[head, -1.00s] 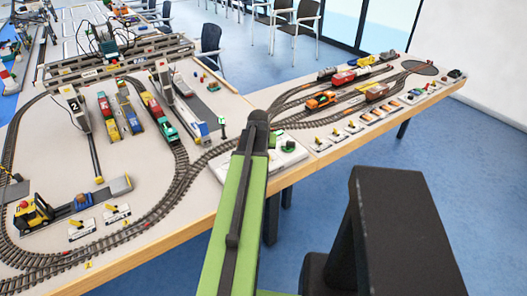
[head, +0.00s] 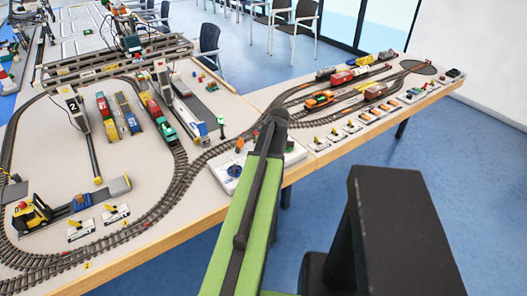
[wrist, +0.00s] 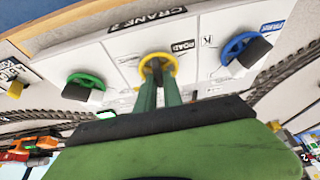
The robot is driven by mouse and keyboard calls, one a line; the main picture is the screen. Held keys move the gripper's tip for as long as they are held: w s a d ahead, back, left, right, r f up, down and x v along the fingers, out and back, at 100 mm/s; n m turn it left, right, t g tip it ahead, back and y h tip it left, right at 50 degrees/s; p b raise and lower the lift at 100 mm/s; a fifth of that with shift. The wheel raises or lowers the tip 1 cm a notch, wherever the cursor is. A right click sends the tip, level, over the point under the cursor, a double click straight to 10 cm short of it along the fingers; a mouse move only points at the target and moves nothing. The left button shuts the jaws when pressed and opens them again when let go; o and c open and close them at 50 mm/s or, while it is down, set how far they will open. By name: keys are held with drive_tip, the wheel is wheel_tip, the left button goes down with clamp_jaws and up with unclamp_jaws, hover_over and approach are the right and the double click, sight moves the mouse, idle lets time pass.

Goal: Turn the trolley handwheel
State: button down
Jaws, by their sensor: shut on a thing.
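A white control panel (wrist: 215,83) labelled "CRANE 2" carries three handwheels in the wrist view. My gripper (wrist: 157,75) is at the yellow handwheel (wrist: 158,54) in the middle, shut on it, with the fingertips inside its rim. A green handwheel (wrist: 85,80) with a dark knob is at left. A blue handwheel (wrist: 236,47) with a dark knob is at right. The label by the yellow wheel begins "ROAD"; I cannot tell which wheel is marked trolley. In the head view the blue wheel (head: 234,170) shows left of my arm, which hides the yellow wheel.
The panel sits at the table's front edge. Curved railway track (head: 175,190) runs left of it. An orange locomotive (head: 319,99) is on the tracks to the right.

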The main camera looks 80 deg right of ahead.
drive_tip(key=shift+s+a, duration=0.1)
idle(0.3)
drive_tip(key=c, duration=1.5)
unclamp_jaws()
drive_tip(key=p+v, duration=1.6)
drive_tip(key=v, duration=0.1)
drive_tip(key=shift+r, duration=0.25)
